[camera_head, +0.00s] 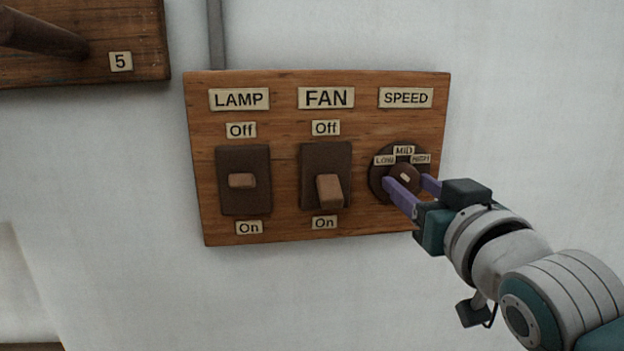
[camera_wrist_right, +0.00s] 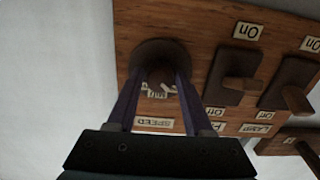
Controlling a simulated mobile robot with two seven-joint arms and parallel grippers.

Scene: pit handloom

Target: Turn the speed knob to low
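The speed knob (camera_head: 407,173) is a small dark brown knob with a pale mark, on a round dark dial at the right of the wooden switch panel. Small LOW, MID and HIGH labels arc above it, and its mark looks nearest MID, though the exact angle is hard to read. My right gripper (camera_head: 408,184) has its two purple fingers on either side of the knob, close to it. Whether they press on it I cannot tell. In the right wrist view the fingers (camera_wrist_right: 160,78) reach the round dial (camera_wrist_right: 161,52), with the knob mostly in shadow. My left gripper is not in view.
The wooden panel (camera_head: 285,165) also carries a lamp switch (camera_head: 241,180) and a fan switch (camera_head: 329,190), left of the dial. The fan lever points down towards On. Another wooden board (camera_head: 145,30) with a dark peg is at upper left. The wall below is clear.

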